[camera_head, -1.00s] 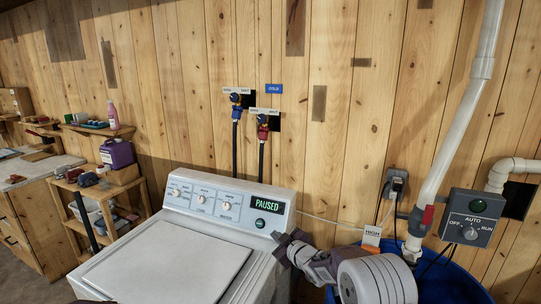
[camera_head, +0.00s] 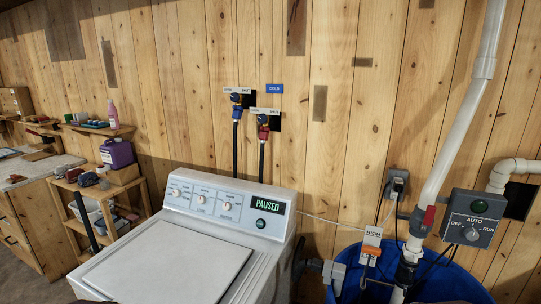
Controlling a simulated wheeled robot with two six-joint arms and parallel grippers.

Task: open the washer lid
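The white washer (camera_head: 259,250) stands at the lower middle of the head view. Its lid (camera_head: 170,262) lies flat and closed on the top, and its near edge is cut off by the bottom of the picture. The control panel (camera_head: 205,201) behind the lid has several knobs and a display (camera_head: 267,204) reading PAUSED, with a small green-lit button below it. Neither of my grippers shows in this view, so their openings and their distance from the lid are hidden.
A blue tub (camera_head: 445,284) with a white pipe (camera_head: 458,125) stands right of the washer. A control box (camera_head: 472,217) is on the wall. A wooden shelf (camera_head: 108,189) with a purple jug (camera_head: 117,153) stands at left. Taps (camera_head: 263,128) and hoses are behind the panel.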

